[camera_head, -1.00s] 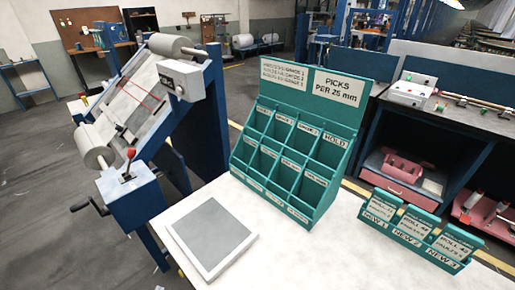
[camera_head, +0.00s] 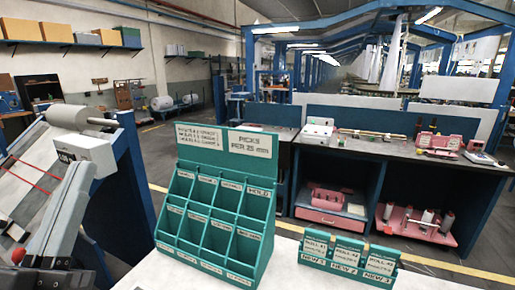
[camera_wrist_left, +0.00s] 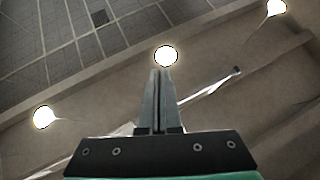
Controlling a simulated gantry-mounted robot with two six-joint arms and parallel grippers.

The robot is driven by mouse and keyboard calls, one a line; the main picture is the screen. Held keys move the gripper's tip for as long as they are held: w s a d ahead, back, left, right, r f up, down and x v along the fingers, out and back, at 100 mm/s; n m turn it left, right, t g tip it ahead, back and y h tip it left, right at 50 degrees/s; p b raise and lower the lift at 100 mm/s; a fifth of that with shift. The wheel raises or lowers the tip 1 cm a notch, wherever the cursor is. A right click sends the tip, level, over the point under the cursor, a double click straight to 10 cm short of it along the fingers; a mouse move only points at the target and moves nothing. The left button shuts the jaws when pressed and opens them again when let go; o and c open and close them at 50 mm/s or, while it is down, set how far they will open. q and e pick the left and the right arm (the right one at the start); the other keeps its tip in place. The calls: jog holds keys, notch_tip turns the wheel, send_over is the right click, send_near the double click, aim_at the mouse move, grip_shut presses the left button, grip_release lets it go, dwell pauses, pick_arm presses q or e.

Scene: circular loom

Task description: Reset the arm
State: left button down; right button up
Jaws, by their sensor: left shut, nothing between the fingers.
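The fingers point toward a ceiling with bright round lamps. My right gripper is not in view.
A green pigeonhole rack (camera_head: 216,208) labelled "PICKS PER 25 mm" stands on the white table (camera_head: 292,258). A small green card holder (camera_head: 347,263) stands to its right. The inclined machine (camera_head: 40,160) is at left. A dark bench (camera_head: 395,156) stands behind.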

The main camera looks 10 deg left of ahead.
pick_arm(q)
jog(key=s+d+r+m+t+h+p, duration=0.25)
jog(key=s+d+r+h, duration=0.25)
jog(key=r, duration=0.5)
notch_tip(320, 180, up, 31)
jog(key=p, duration=3.1)
jog(key=shift+f+n+g+p, duration=0.2)
jog(key=shift+n+g+p, duration=0.15)
jog(key=shift+g+p, duration=0.1)
